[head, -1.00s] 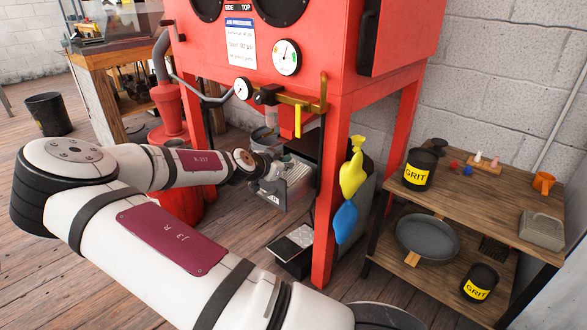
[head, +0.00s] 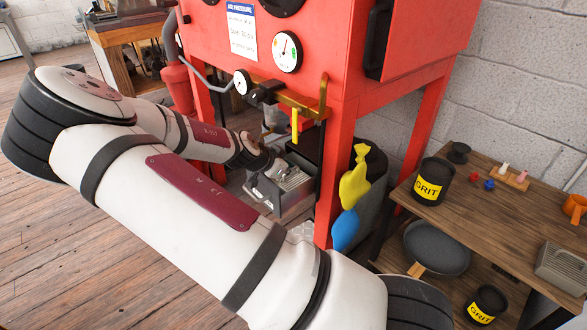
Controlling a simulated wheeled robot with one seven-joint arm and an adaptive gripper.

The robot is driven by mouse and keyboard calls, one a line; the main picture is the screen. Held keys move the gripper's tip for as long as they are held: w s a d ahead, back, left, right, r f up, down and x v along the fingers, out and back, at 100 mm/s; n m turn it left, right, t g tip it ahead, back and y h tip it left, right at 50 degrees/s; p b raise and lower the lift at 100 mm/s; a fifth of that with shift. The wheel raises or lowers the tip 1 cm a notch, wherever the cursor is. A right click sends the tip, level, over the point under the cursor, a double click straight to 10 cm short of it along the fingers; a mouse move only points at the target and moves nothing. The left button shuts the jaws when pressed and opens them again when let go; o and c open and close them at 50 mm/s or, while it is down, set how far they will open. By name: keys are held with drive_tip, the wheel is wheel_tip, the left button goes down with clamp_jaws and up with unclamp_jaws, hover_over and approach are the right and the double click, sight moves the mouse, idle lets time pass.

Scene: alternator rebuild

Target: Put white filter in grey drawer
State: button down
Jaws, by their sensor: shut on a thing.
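The grey drawer (head: 283,203) is an open box low under the red cabinet, left of its front right leg. Pale and grey pieces show inside it, too small to tell apart. My gripper (head: 277,168) is at the drawer's upper left, over or at its rim. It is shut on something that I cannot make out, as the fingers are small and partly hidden. I cannot pick out the white filter for sure. A whitish panel (head: 301,230) shows low below the drawer, mostly hidden by my arm.
The red cabinet (head: 350,130) has a gauge, a yellow lever (head: 295,125) and legs close around the drawer. A wooden shelf (head: 470,225) with grit cans stands at right. The floor at left is clear.

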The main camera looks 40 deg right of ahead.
drive_tip(key=shift+f, duration=0.1)
drive_tip(key=shift+f, duration=0.1)
drive_tip(key=c, duration=1.8)
unclamp_jaws()
